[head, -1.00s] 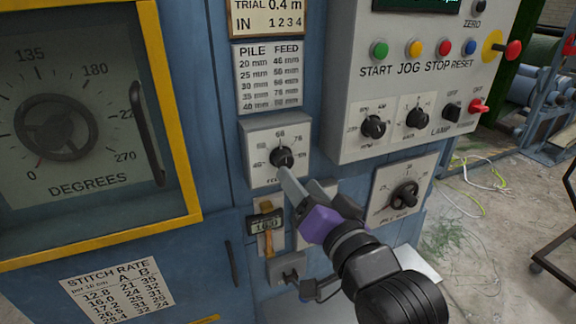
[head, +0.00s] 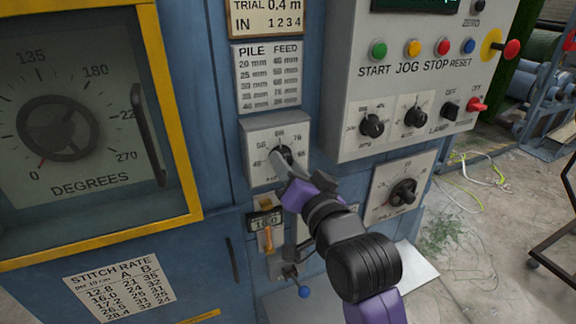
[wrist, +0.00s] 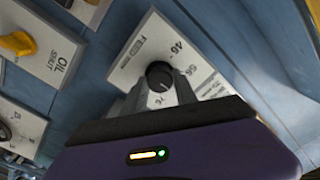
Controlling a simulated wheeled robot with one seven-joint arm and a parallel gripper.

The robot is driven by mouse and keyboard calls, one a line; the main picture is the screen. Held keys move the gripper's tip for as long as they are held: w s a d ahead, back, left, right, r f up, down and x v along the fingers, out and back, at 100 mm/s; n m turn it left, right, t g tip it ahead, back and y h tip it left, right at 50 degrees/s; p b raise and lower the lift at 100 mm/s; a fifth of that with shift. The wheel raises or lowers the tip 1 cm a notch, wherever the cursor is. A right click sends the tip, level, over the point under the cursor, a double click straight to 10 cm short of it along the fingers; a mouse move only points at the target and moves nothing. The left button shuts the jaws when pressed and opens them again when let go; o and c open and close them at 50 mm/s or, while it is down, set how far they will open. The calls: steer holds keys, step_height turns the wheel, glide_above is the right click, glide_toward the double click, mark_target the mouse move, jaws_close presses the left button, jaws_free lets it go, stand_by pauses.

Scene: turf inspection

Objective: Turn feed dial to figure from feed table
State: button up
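The feed dial is a black round knob on a white scale plate (head: 257,150) in the middle of the blue cabinet. The knob (head: 281,156) also shows in the wrist view (wrist: 160,75). My gripper (head: 286,172) is at the knob from the lower right. In the wrist view my gripper's two grey fingers (wrist: 158,98) are apart, one to each side of the knob's near edge. I cannot tell whether they touch it, nor where its pointer stands. The feed table (head: 268,77), headed PILE and FEED, hangs above the dial; its figures are small and blurred.
A grey control box (head: 420,85) with coloured buttons and two small knobs juts out at the upper right. Another dial plate (head: 398,188) is right of my arm. A yellow-framed window (head: 175,110) is left.

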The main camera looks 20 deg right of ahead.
jaws_close()
steer(key=n+p, duration=0.5)
steer(key=n, duration=1.4)
steer(key=shift+n, duration=0.4)
stand_by(0.4)
